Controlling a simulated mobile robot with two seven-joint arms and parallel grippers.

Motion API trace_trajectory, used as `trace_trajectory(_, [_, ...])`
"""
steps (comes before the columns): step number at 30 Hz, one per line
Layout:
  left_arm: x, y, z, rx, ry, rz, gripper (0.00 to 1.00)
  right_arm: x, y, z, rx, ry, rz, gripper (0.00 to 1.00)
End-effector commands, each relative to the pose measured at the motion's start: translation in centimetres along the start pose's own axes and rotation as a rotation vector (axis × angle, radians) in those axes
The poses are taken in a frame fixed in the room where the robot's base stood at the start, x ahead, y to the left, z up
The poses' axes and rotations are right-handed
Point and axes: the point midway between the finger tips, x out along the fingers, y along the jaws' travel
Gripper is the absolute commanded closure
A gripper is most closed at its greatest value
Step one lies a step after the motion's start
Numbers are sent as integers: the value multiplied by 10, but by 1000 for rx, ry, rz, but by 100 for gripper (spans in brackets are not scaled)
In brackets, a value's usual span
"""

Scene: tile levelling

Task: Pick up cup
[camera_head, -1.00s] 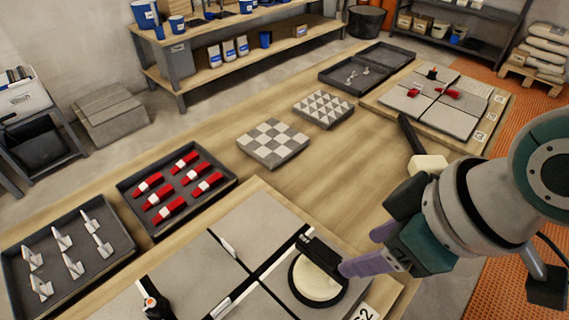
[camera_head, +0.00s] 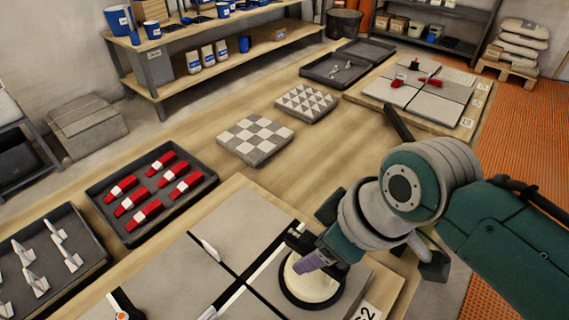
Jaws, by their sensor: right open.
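The cup appears to be the round suction cup (camera_head: 318,293), with a cream face and black rim. It lies on a grey tile at the bottom of the view. A black block at its upper left edge looks like part of it. My right gripper (camera_head: 305,258) is open above the cup's upper side, close to the black block. One purple finger pad shows over the cream face; the other finger is hidden. I cannot tell whether the gripper touches the cup. My left gripper is not in view.
A tray of red wedges (camera_head: 101,200) and a tray of white clips (camera_head: 98,257) stand at left. Two patterned tiles (camera_head: 254,154) lie mid-table. A second tiled board (camera_head: 446,122) is at the far right. Blue cups (camera_head: 153,30) stand on the back shelf.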

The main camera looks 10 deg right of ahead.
Motion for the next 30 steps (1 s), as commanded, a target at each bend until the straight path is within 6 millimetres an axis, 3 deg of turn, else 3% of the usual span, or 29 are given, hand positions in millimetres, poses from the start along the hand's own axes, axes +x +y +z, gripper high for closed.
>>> trace_trajectory(8, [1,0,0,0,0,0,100,4,0,0,0,0,0,38])
trace_trajectory(25, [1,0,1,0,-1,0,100,4,0,0,0,0,0,100])
trace_trajectory(30, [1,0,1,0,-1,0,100,4,0,0,0,-1,0,100])
